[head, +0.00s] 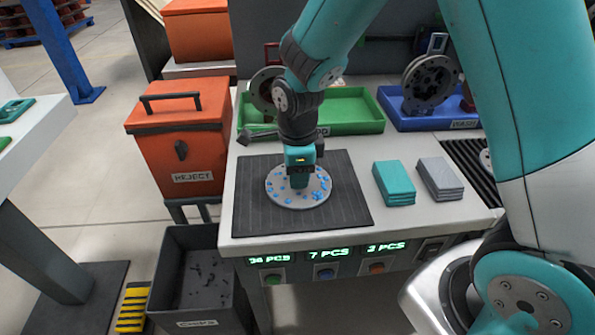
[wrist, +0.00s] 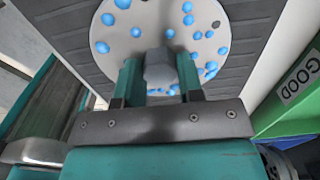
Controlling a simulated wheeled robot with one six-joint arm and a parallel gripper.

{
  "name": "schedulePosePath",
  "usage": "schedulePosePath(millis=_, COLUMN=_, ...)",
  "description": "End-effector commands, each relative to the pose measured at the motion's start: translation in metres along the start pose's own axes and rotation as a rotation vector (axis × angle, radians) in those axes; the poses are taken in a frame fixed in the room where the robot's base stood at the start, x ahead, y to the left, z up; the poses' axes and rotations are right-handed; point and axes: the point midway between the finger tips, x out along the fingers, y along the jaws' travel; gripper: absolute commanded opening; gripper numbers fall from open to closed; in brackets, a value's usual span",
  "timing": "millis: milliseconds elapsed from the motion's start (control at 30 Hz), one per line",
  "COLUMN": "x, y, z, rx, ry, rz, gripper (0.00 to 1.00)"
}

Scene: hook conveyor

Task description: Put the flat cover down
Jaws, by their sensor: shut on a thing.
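The flat cover (head: 284,198) is a light grey round disc with many blue spots, over the dark ribbed mat (head: 347,205) on the bench. In the wrist view the cover (wrist: 128,42) has a grey knob (wrist: 158,66) in its middle. My gripper (head: 299,181) points down at the cover's centre. In the wrist view its two teal fingers (wrist: 160,78) are shut on the knob, one on each side. The cover looks flat and level, at or very close to the mat; I cannot tell whether it touches.
A green tray (head: 352,108) and a blue tray (head: 410,122) holding a dark flanged part (head: 428,82) stand behind. Teal cloths (head: 393,182) and grey cloths (head: 439,178) lie right of the mat. An orange reject box (head: 187,140) and a dark chip bin (head: 200,285) stand left.

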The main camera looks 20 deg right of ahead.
Motion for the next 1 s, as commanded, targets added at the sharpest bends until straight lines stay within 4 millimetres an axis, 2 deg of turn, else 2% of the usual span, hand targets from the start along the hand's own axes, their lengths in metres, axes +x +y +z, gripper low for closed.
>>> schedulePosePath(millis=200, x=0.003, y=0.000, z=0.000, rx=0.000, ry=-0.001, rz=-0.001, gripper=0.00)
schedulePosePath(millis=233, x=0.003, y=0.000, z=0.000, rx=0.000, ry=0.000, rz=0.000, gripper=0.39)
schedulePosePath(millis=300, x=0.002, y=0.000, z=0.000, rx=0.000, ry=0.000, rz=0.000, gripper=0.55)
schedulePosePath(millis=333, x=0.002, y=0.000, z=0.000, rx=0.000, ry=0.000, rz=0.000, gripper=0.60)
schedulePosePath(millis=567, x=0.002, y=0.000, z=0.000, rx=0.000, ry=0.000, rz=0.000, gripper=0.60)
schedulePosePath(millis=700, x=-0.006, y=-0.001, z=0.000, rx=0.000, ry=-0.002, rz=-0.003, gripper=0.60)
schedulePosePath(millis=867, x=-0.035, y=-0.001, z=0.001, rx=0.000, ry=-0.004, rz=-0.006, gripper=0.60)
schedulePosePath(millis=1000, x=-0.068, y=-0.001, z=0.001, rx=0.000, ry=-0.004, rz=-0.006, gripper=0.60)
